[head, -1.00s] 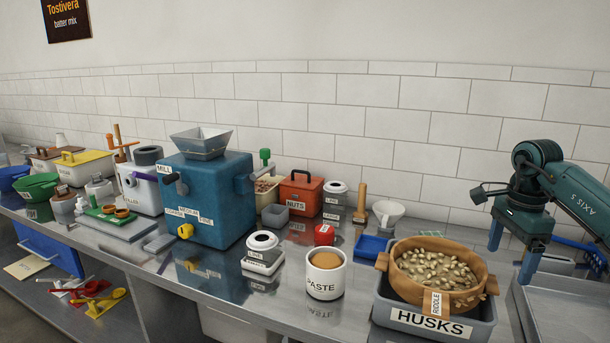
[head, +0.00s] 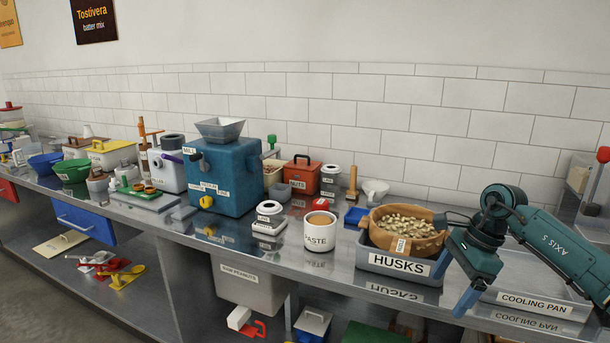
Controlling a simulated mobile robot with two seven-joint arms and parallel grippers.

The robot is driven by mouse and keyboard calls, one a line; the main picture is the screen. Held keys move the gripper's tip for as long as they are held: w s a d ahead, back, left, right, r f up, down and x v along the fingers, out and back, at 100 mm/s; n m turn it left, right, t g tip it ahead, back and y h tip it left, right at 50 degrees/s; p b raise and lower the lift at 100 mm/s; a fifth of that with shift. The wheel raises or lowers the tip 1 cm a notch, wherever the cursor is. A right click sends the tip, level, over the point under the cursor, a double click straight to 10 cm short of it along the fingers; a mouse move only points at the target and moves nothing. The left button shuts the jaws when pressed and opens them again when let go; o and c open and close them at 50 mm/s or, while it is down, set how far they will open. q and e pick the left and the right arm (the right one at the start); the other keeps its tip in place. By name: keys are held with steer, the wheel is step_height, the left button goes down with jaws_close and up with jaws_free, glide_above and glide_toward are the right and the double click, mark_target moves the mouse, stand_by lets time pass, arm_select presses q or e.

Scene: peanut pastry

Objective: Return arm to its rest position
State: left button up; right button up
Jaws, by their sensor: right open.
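My right gripper (head: 456,282) is open and empty in the head view. It hangs in front of the right part of the grey husks bin (head: 385,262), above the counter's front edge, with its blue fingers pointing down. The teal arm comes in from the right. A tan riddle (head: 432,243) full of peanuts sits in the husks bin, close to the left of the gripper. My left gripper is not in view.
A white paste pot (head: 319,238) stands left of the husks bin. The blue mill (head: 232,178) is farther left. A cooling pan (head: 535,304) lies under the arm at right. A raw peanuts bin (head: 248,290) is below the counter.

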steer(key=s+a+m+t+y+p, duration=0.2)
steer(key=s+a+m+t+y, duration=0.2)
steer(key=a+m+y, duration=0.7)
steer(key=s+a+m+t+y+p, duration=0.25)
steer(key=s+a+m+t, duration=0.4)
steer(key=a, duration=1.05)
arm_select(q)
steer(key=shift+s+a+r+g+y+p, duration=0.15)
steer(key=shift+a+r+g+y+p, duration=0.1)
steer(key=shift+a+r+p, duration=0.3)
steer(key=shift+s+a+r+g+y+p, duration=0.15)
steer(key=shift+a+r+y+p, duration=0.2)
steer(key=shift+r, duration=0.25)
arm_select(e)
steer(key=s+d+f+m+h, duration=0.4)
steer(key=s+f+m+h, duration=0.3)
steer(key=m, duration=0.9)
steer(key=s+d+f+m+h, duration=0.5)
steer(key=f+m, duration=0.4)
steer(key=m, duration=0.7)
steer(key=shift+s+f+h, duration=0.3)
steer(key=shift+s+h, duration=0.55)
steer(key=shift+s, duration=0.1)
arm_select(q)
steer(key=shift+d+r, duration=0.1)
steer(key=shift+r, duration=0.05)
arm_select(e)
steer(key=shift+m+g, duration=0.25)
